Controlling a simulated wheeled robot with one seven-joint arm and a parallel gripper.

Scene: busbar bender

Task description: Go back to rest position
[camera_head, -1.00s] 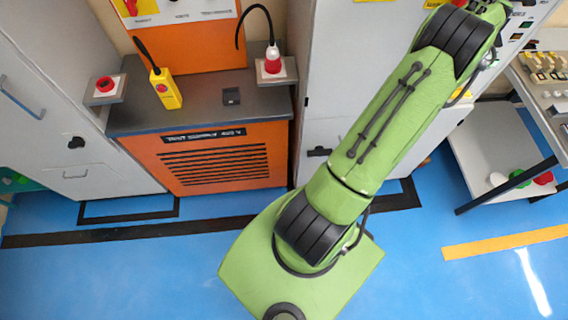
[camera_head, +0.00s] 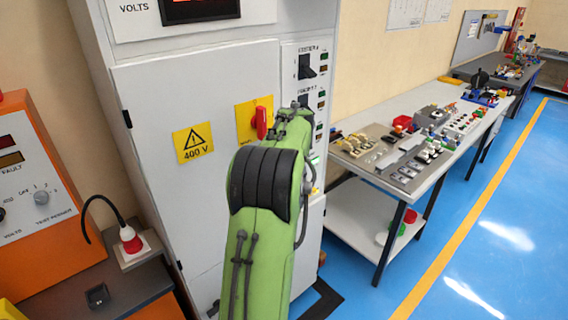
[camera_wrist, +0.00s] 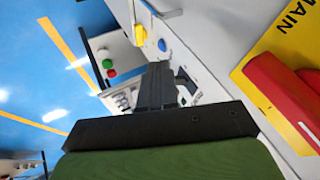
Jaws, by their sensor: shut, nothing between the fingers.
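My gripper (camera_wrist: 158,88) shows in the wrist view as dark fingers, shut and empty, pointing away from the camera. In the head view my green arm rises in front of the grey cabinet (camera_head: 190,100), and the fingers cannot be made out there. The red switch handle (camera_head: 261,122) sits on a yellow plate (camera_head: 246,118) on the cabinet, just above my arm. In the wrist view the red handle (camera_wrist: 284,98) and the yellow plate marked MAIN (camera_wrist: 300,35) are close on the right. A gap separates the fingers from the handle.
A long workbench (camera_head: 400,165) with small parts and a lower shelf stands right of the cabinet. An orange console (camera_head: 30,190) and a dark counter (camera_head: 125,285) with a red-topped plug (camera_head: 130,240) are at left. Blue floor (camera_head: 490,240) is clear at right.

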